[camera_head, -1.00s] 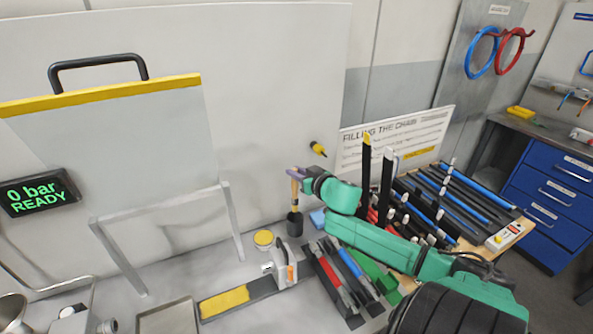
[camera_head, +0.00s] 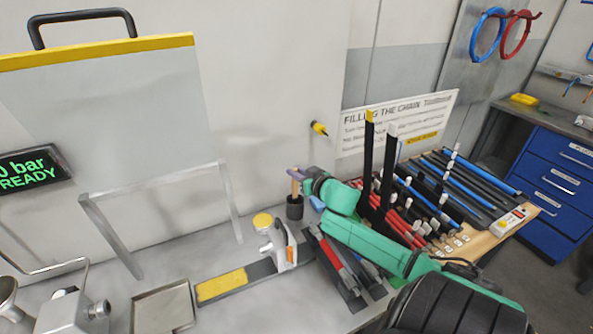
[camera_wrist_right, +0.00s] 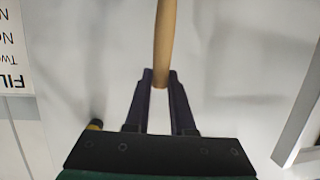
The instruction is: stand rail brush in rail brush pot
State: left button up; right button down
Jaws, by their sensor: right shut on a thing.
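The rail brush shows as a wooden handle (camera_head: 295,187), roughly upright, over the rail brush pot (camera_head: 294,208), a dark cylinder standing on the bench near the wall. The brush's head is hidden; the handle's lower end meets the pot's mouth, so the head appears to be inside. My right gripper (camera_head: 297,173) is shut on the top of the handle. In the right wrist view, the two dark fingers (camera_wrist_right: 160,82) hold the end of the wooden handle (camera_wrist_right: 165,35). My left gripper is out of view.
A yellow-topped tin (camera_head: 262,221) and a white device with an orange part (camera_head: 275,243) stand in front of the pot. A tray of dark and red bars (camera_head: 338,262) lies to the right. A grey metal tray (camera_head: 163,308) sits front left.

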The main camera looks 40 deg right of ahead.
jog(key=shift+f, duration=0.5)
jog(key=c, duration=0.7)
grip_release()
jog(key=shift+s, duration=0.1)
jog(key=v, duration=1.4)
jog(key=shift+s+r, duration=0.15)
jog(key=shift+r, duration=0.05)
